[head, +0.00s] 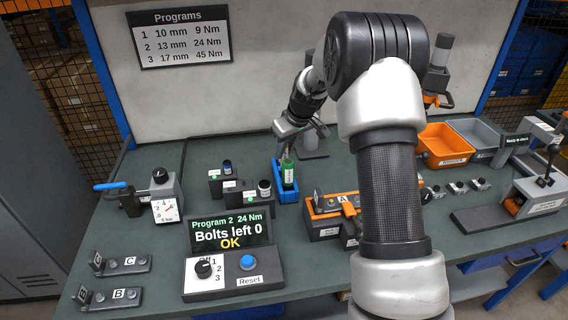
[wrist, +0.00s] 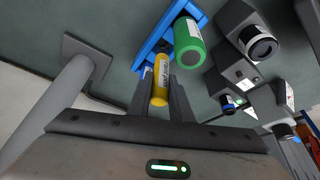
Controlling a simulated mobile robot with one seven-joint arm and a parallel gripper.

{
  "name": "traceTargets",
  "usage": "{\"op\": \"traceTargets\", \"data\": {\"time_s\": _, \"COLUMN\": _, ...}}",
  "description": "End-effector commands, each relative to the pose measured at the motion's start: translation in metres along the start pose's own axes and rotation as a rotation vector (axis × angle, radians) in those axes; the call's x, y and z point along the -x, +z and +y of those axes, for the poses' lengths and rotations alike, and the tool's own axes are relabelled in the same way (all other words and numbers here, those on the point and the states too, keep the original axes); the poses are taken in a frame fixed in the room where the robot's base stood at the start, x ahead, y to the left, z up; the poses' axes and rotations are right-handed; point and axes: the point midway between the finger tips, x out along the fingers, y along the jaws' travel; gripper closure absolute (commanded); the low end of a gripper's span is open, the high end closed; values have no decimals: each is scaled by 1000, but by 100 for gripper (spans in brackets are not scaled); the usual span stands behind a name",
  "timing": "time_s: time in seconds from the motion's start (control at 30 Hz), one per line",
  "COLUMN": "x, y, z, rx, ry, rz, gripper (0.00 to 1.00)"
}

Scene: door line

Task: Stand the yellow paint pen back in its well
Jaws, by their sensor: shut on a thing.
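The yellow paint pen (wrist: 160,84) is between the two fingers of my gripper (wrist: 162,98) in the wrist view, and the gripper is shut on it. Its far end points toward the blue holder (wrist: 151,45). I cannot tell whether that end is inside a well or just above it. A larger green marker (wrist: 187,41) stands in the same holder, beside the pen. In the head view my gripper (head: 289,145) is over the back of the blue holder (head: 291,198), behind the green marker (head: 288,172). The pen cannot be made out there.
Dark blocks holding small cylinders (head: 228,183) stand left of the holder. An orange-topped fixture marked A (head: 325,205) is close on its right. A control box (head: 232,272) is in front. A grey post (wrist: 60,95) rises near my gripper.

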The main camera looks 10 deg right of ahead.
Motion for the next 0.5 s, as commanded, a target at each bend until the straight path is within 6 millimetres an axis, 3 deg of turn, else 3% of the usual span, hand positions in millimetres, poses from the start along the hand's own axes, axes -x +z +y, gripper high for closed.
{"op": "traceTargets", "data": {"time_s": 0.33, "x": -36, "y": 15, "z": 0, "rx": -1, "ry": -1, "rz": -1, "gripper": 100}}
{"op": "traceTargets", "data": {"time_s": 0.5, "x": -37, "y": 15, "z": 0, "rx": 0, "ry": 1, "rz": 2, "gripper": 100}}
